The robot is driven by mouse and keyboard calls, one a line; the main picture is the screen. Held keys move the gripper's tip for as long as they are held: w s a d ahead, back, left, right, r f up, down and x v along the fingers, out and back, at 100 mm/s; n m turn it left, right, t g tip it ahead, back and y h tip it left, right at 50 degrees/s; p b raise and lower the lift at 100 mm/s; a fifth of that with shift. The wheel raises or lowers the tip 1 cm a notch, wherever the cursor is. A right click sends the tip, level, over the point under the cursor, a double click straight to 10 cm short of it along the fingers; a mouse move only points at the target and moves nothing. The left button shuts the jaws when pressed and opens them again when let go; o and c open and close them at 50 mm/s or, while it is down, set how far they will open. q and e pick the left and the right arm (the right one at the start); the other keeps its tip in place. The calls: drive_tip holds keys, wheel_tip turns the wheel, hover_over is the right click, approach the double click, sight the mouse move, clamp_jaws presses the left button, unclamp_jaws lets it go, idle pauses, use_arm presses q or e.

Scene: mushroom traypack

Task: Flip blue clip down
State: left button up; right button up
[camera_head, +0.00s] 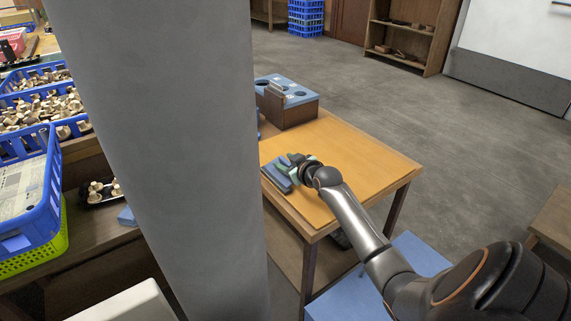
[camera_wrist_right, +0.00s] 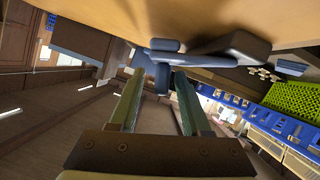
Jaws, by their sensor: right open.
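A blue-grey clip device (camera_head: 274,176) lies on the wooden table near its left edge, partly covered by my right gripper (camera_head: 297,168). My left gripper is not in view.
The table (camera_head: 345,165) is bare to the right of the gripper. A blue-topped box with round holes (camera_head: 288,100) stands at its back edge. A grey column (camera_head: 170,150) hides much of the left. Blue crates of mushrooms (camera_head: 40,110) stand beyond it.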

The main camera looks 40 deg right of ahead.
drive_tip(key=shift+c, duration=0.4)
clamp_jaws()
